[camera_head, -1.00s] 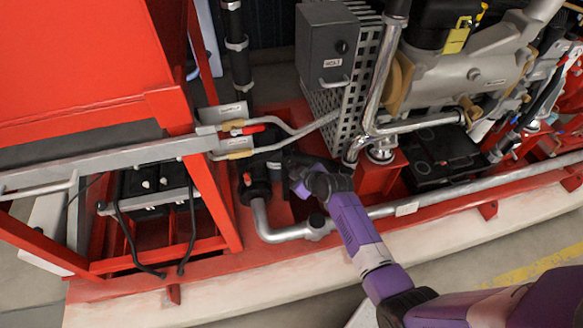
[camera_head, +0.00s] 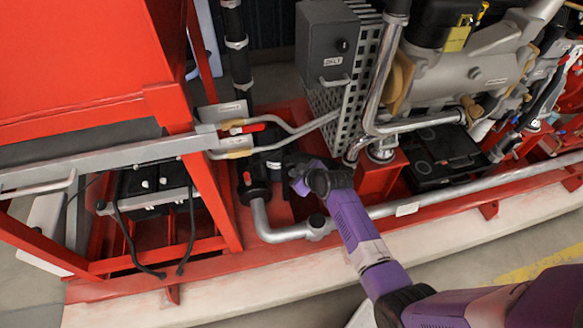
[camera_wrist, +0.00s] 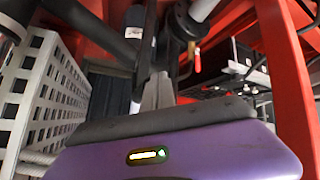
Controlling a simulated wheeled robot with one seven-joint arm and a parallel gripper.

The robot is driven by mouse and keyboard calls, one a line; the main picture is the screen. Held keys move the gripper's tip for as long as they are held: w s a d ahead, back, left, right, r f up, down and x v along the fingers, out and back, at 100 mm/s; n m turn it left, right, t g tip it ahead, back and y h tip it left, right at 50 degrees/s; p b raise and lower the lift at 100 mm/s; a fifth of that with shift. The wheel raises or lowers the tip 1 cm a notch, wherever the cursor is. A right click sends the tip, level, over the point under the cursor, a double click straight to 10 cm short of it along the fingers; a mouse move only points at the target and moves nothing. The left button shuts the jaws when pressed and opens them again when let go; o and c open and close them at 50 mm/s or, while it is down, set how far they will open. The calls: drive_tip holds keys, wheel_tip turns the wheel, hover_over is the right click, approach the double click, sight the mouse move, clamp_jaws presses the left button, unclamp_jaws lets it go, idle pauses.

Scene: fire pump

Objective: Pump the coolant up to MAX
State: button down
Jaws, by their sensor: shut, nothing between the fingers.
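My gripper (camera_wrist: 157,88) shows in the wrist view as two grey fingers closed together, with nothing between them. They point at a narrow dark upright part (camera_wrist: 148,45) that may be a pump rod or lever; I cannot tell if they touch it. A black cylinder with a white label (camera_wrist: 134,32) stands just left of it. In the head view my wrist (camera_head: 325,180) is low among the pipes, right of a black pipe fitting (camera_head: 258,192), and hides the fingertips. No coolant level or MAX mark can be made out.
A red-handled valve (camera_head: 248,128) sits on the grey pipes at left. A perforated guard (camera_head: 352,85) and grey control box (camera_head: 325,45) stand behind my wrist. A silver pipe (camera_head: 455,188) runs along the red base (camera_head: 270,255) in front. A red frame stands at left.

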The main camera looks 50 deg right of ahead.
drive_tip(key=shift+w+d+r+b, duration=0.1)
drive_tip(key=shift+w+d+b, duration=0.5)
drive_tip(key=shift+w, duration=0.3)
idle(1.4)
drive_tip(key=shift+s, duration=0.1)
drive_tip(key=shift+s+a+p, duration=0.7)
drive_tip(key=shift+s+a, duration=0.1)
drive_tip(key=shift+s, duration=0.3)
drive_tip(key=s+a, duration=0.1)
drive_tip(key=s+a+p, duration=0.1)
drive_tip(key=s+p, duration=0.1)
drive_tip(key=s, duration=0.1)
drive_tip(key=shift+s+a, duration=0.1)
drive_tip(key=shift+a, duration=0.3)
idle(2.2)
